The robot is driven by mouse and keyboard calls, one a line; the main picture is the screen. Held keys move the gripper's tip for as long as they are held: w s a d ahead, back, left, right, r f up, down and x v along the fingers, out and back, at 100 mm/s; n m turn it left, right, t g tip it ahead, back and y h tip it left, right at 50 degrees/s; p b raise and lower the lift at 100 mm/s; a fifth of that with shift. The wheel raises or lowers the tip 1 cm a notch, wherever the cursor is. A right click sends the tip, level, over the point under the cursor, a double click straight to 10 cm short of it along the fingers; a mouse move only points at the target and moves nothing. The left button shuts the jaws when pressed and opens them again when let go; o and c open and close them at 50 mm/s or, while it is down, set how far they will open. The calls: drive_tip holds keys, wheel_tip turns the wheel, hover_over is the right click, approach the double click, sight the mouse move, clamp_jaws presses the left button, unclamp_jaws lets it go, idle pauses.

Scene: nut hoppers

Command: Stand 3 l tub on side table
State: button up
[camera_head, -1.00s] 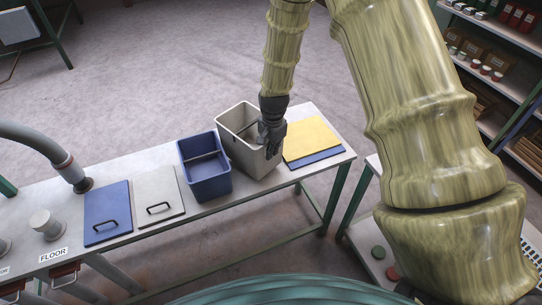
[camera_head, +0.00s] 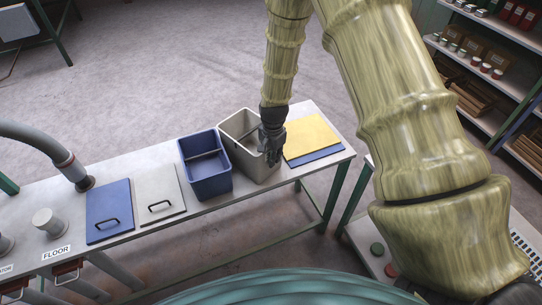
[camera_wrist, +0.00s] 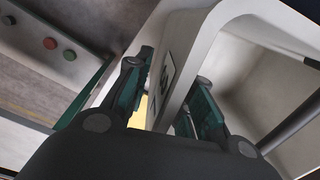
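A beige tub (camera_head: 238,152) stands on the long grey table (camera_head: 220,205). My gripper (camera_head: 271,158) is at the beige tub's right wall, pointing down. In the wrist view my gripper (camera_wrist: 165,105) has one finger outside the tub wall (camera_wrist: 187,60) and one inside. Gaps show beside the wall, so the fingers look open around it. A small label sits on the wall's outer face.
Yellow and blue flat panels (camera_head: 311,138) lie right of the beige tub. Blue (camera_head: 109,207) and grey (camera_head: 158,193) handled lids lie to the left. A lower table (camera_head: 360,232) with green and red buttons stands at right, partly behind my arm. Shelves (camera_head: 500,80) stand beyond.

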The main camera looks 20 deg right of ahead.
wheel_tip(320, 180, up, 12)
drive_tip(key=b, duration=0.4)
drive_tip(key=shift+s+r+b, duration=0.15)
drive_tip(key=shift+s+b, duration=0.1)
drive_tip(key=shift+b, duration=0.05)
idle(0.6)
